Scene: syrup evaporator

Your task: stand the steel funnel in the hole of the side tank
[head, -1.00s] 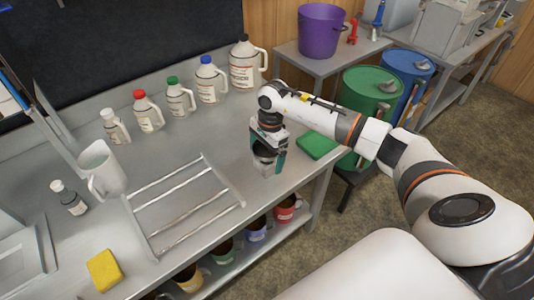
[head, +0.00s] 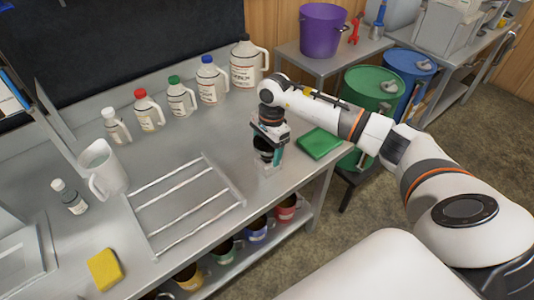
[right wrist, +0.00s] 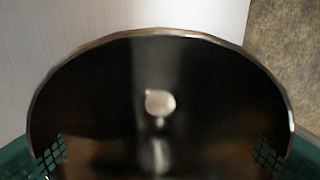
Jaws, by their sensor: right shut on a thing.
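The steel funnel (right wrist: 95,95) fills the right wrist view, seen from above as a wide dark bowl with a bright rim and a small light opening in the middle. The green fingers of my right gripper (head: 268,155) show at both lower sides of the rim, shut on the funnel. In the head view the gripper points down over the right end of the steel bench, and the funnel is mostly hidden by it. I cannot tell whether the funnel touches the bench. No side tank with a clear hole can be made out for sure. My left gripper is not in view.
The steel bench (head: 230,128) holds a wire rack (head: 185,206), a green pad (head: 319,144), a white pitcher (head: 104,168), a yellow sponge (head: 104,270) and a row of bottles along the back. A green drum (head: 365,85) and blue drum (head: 402,68) stand right of it.

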